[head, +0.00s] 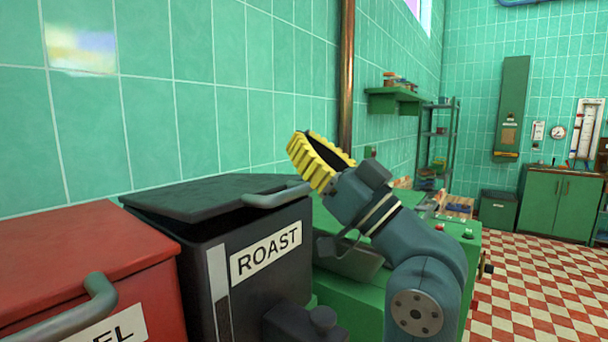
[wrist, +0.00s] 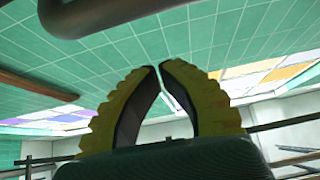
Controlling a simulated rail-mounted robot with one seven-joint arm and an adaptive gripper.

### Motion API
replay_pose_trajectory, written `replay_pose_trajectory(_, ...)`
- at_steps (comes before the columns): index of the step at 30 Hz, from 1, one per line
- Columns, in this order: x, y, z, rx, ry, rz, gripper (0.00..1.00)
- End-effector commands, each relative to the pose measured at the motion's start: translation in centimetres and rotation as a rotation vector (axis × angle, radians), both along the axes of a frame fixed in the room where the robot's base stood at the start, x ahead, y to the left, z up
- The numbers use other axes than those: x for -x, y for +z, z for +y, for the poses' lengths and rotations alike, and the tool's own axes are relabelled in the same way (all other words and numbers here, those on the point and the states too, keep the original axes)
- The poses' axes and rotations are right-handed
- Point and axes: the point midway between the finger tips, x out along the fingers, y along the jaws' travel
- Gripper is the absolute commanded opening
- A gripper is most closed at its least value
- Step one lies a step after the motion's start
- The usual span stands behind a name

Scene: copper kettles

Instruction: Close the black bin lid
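The black bin (head: 262,265) labelled ROAST stands left of my arm in the head view. Its black lid (head: 205,194) lies over the top, with a dark gap under its front edge, so it looks slightly raised. A grey bar handle (head: 277,197) is on the lid's front right side. My gripper (head: 306,150), with yellow ribbed fingers, is above and just right of the handle, pointing up and left. In the wrist view my gripper's fingertips (wrist: 158,66) nearly meet, with nothing between them. A dark curved bar (wrist: 105,12), apparently the handle, crosses the upper left there.
A red bin (head: 85,255) with a grey handle stands close on the left. The green tiled wall (head: 150,100) is behind the bins, with a copper pipe (head: 346,75). A green bench (head: 350,295) stands right of the black bin. Checkered floor (head: 530,290) is open at right.

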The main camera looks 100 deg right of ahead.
Motion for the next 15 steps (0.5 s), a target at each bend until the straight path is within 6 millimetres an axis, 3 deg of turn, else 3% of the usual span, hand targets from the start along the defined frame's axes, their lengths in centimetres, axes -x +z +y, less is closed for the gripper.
replay_pose_trajectory(4, 0.0, 3.1, 0.1, 0.003, 0.001, 0.0, 0.0)
replay_pose_trajectory(10, -0.1, 5.2, -0.3, -0.016, -0.005, 0.015, 0.0)
replay_pose_trajectory(15, -0.3, 6.8, -1.9, -0.122, -0.033, 0.12, 0.0)
